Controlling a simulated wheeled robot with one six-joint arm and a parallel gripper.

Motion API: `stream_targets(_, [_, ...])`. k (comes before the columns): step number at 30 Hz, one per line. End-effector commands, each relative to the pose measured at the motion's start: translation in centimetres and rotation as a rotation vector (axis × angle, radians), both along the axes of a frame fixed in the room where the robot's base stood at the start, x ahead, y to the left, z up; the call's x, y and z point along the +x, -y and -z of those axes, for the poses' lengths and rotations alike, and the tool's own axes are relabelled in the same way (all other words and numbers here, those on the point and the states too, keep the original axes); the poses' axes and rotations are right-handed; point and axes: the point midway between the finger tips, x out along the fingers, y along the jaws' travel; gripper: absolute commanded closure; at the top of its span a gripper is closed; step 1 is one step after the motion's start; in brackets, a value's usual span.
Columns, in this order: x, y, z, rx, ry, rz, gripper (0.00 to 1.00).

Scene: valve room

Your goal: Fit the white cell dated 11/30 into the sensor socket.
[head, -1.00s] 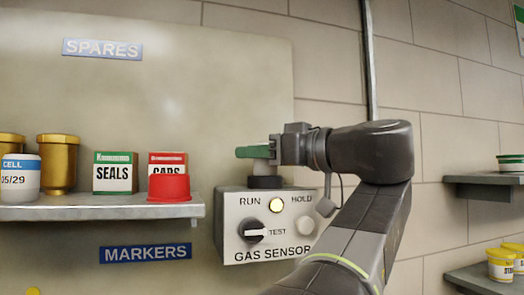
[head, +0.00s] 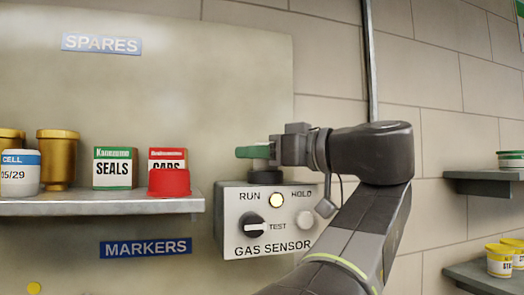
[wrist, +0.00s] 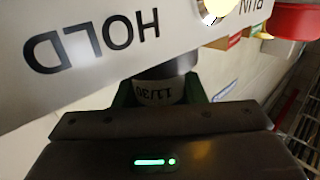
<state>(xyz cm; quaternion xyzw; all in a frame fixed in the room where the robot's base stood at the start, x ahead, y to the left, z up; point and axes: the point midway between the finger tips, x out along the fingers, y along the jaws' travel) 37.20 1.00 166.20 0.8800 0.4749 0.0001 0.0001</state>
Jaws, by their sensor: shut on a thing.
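My gripper (head: 256,151), with green fingers, is shut on the white cell (wrist: 155,92), whose date 11/30 reads upside down in the wrist view. In the head view only a short pale band of the cell (head: 260,165) shows under the fingers. The dark round sensor socket (head: 265,177) is on top of the gas sensor box (head: 232,215), directly below the cell. The cell's lower end meets the socket's rim or sits in it; how deep is hidden. The cell looks about upright.
Shelves with yellow-lidded tubs (head: 499,260) are at right.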

Motion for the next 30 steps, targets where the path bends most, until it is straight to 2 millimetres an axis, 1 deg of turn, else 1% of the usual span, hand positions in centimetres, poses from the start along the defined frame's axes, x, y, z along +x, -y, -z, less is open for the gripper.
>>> stream_targets(7, [0.0, 0.0, 0.1, 0.0, 0.0, 0.0, 0.86])
stream_targets(8, [0.0, 0.0, 0.1, 0.0, 0.0, 0.0, 0.59])
stream_targets(9, [0.0, 0.0, 0.1, 0.0, 0.0, 0.0, 0.52])
stream_targets(11, [0.0, 0.0, 0.1, 0.0, 0.0, 0.0, 0.4])
stream_targets(12, [0.0, 0.0, 0.1, 0.0, 0.0, 0.0, 0.38])
stream_targets(23, [-0.2, 0.3, 0.1, 0.001, -0.001, 0.001, 0.38])
stream_targets(26, [-0.5, 1.1, 0.1, 0.001, 0.0, 0.003, 0.38])
stream_targets(30, [-1.6, 2.5, 0.2, 0.0, 0.0, 0.006, 0.38])
